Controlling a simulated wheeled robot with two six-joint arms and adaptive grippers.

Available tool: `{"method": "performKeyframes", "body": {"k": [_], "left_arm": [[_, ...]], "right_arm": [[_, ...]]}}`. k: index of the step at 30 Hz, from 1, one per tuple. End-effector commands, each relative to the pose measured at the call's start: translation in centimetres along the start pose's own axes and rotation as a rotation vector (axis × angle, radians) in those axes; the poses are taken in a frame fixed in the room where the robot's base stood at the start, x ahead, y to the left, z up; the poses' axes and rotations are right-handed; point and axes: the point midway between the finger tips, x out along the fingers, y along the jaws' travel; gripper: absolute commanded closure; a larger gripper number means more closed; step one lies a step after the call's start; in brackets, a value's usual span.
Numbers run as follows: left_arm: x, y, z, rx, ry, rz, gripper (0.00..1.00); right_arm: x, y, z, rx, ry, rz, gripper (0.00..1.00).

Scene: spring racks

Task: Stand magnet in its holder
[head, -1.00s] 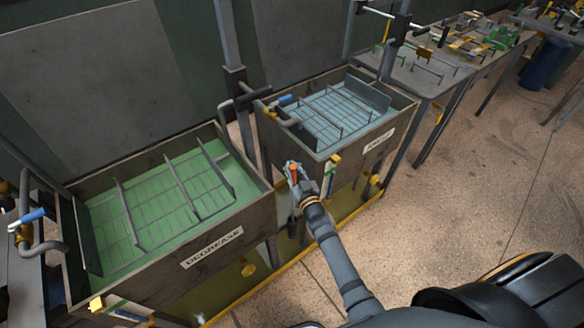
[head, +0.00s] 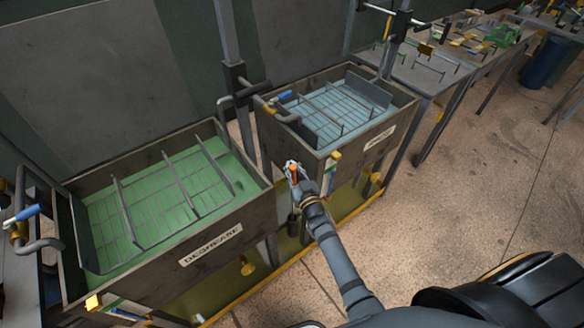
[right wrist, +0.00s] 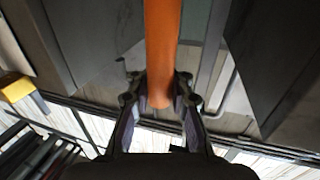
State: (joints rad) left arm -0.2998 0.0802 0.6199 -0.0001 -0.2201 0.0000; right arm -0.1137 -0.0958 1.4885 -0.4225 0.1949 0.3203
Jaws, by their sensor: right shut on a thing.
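My right gripper (head: 293,168) is shut on an orange-handled tool, the magnet (head: 294,174), in front of the gap between the two tanks. In the right wrist view the orange handle (right wrist: 162,45) stands between the two fingers (right wrist: 160,98). A dark cylinder (head: 292,224) shows below the gripper in the head view; I cannot tell if it belongs to the magnet or is a separate piece. I cannot make out the holder clearly. My left gripper is not in view.
The DEGREASE tank (head: 255,190) with green liquid stands at left, and a smaller tank (head: 405,112) with bluish liquid at right. A yellow-edged tray (head: 215,318) lies below them. Benches with parts (head: 425,75) stand farther right. The floor (head: 480,190) at right is clear.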

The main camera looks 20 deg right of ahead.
Motion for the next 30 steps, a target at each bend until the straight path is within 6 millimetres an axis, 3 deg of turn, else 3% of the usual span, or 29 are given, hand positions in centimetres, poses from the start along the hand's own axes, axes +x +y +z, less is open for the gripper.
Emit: {"method": "performKeyframes", "body": {"k": [30], "left_arm": [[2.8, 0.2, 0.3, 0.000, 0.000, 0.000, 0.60]], "right_arm": [[0.1, 0.0, 3.1, 0.000, 0.003, 0.000, 1.00]]}}
